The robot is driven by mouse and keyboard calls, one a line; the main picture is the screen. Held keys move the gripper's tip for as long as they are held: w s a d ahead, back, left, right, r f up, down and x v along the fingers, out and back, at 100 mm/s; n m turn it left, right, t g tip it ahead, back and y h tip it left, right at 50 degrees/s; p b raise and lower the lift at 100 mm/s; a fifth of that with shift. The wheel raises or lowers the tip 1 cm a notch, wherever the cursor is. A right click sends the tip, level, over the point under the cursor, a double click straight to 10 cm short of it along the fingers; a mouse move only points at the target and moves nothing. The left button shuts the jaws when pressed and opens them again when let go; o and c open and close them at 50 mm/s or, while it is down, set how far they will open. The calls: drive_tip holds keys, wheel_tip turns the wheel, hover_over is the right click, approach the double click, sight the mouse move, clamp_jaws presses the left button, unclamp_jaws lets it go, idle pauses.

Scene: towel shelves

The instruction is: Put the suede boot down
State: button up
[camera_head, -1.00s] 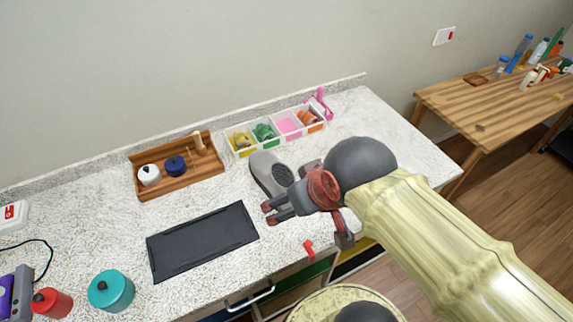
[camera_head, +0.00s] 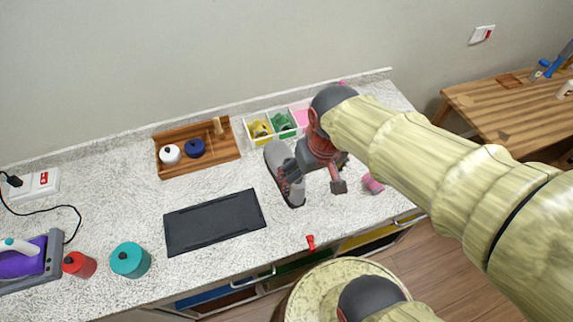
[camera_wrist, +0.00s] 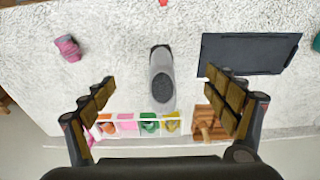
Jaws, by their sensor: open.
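The grey suede boot (camera_head: 275,155) lies on the white speckled counter, to the right of the black mat. In the wrist view the boot (camera_wrist: 161,90) is seen from above, with a dark patch at its far end. My gripper (camera_head: 292,178) is over the boot and hides part of it in the head view. In the wrist view my gripper (camera_wrist: 160,77) is open, with one finger on each side of the boot and visible gaps between.
A black mat (camera_head: 215,222) lies left of the boot. Behind are a wooden tray (camera_head: 225,155) and a white divided box (camera_head: 262,143) of coloured items. A pink object (camera_head: 373,183) stands to the right, and a small red item (camera_head: 310,242) lies near the front edge.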

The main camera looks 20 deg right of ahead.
sight(287, 155)
drive_tip(key=w+f+g+p, duration=0.1)
drive_tip(key=w+f+p, duration=0.2)
drive_tip(key=w+f+g+p, duration=0.1)
drive_tip(key=w+f+p, duration=0.2)
drive_tip(key=w, duration=0.1)
drive_tip(key=w+f+g+p, duration=0.1)
drive_tip(key=w+f+p, duration=0.2)
drive_tip(key=w, duration=0.1)
drive_tip(key=shift+d+f, duration=0.1)
drive_tip(key=shift+f, duration=0.25)
drive_tip(key=shift+t, duration=0.4)
drive_tip(key=w+f, duration=0.1)
drive_tip(key=w, duration=0.1)
drive_tip(key=w+f, duration=0.1)
drive_tip(key=w, duration=0.1)
drive_tip(key=w+f, duration=0.1)
drive_tip(key=w, duration=0.1)
drive_tip(key=shift+s+f, duration=0.1)
drive_tip(key=shift+f, duration=3.5)
drive_tip(key=shift+a, duration=0.2)
drive_tip(key=c, duration=0.3)
drive_tip(key=shift+s, duration=0.1)
drive_tip(key=c, duration=1.4)
drive_tip(key=shift+c, duration=0.5)
drive_tip(key=shift+r, duration=0.15)
